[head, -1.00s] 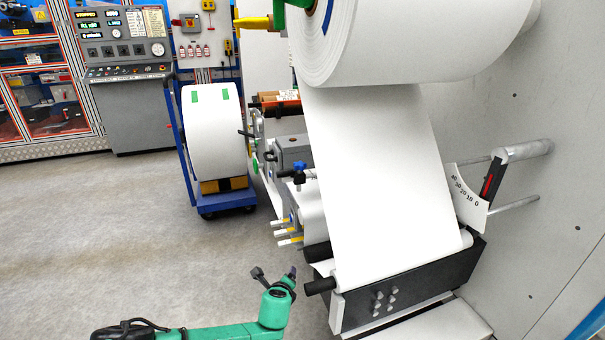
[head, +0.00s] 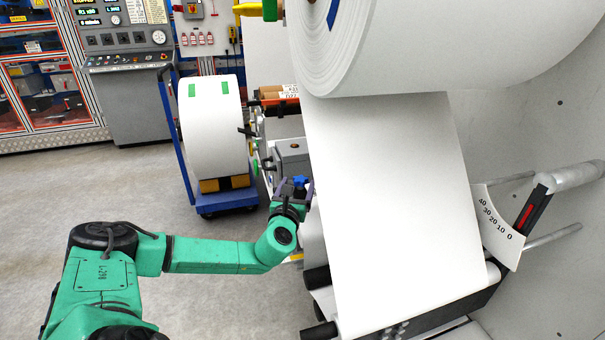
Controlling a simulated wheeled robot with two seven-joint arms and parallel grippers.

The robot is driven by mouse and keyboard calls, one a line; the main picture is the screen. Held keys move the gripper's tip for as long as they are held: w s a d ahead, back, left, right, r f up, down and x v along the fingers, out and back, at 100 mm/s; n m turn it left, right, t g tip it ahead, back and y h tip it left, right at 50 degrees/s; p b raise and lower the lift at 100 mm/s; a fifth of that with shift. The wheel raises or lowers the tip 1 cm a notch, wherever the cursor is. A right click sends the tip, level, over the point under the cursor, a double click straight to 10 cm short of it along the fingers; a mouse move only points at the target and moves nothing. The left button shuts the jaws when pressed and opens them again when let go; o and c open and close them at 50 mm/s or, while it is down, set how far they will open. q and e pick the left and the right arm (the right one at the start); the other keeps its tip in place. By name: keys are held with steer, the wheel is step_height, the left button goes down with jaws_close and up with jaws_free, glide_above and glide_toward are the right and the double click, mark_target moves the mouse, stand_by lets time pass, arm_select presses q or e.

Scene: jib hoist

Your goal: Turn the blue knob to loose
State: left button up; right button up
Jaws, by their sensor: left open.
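The small blue knob (head: 299,182) sits on the side of the machine, left of the hanging white paper web (head: 385,190). My left gripper (head: 297,187) is at the knob, with its dark open fingers on either side of it in the picture. I cannot tell whether the fingers touch the knob. The gripper hides the fittings below the knob. My right gripper is not in view.
A large white paper roll (head: 430,40) hangs above the web. Dark rollers (head: 318,278) lie below. A blue cart (head: 226,203) with a white roll (head: 212,130) stands behind, left of the machine. A control console (head: 130,95) is farther back. The grey floor at left is clear.

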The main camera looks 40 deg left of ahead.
arm_select(q)
steer(key=x, duration=0.7)
steer(key=shift+s, duration=0.1)
jaws_close()
steer(key=shift+d, duration=0.1)
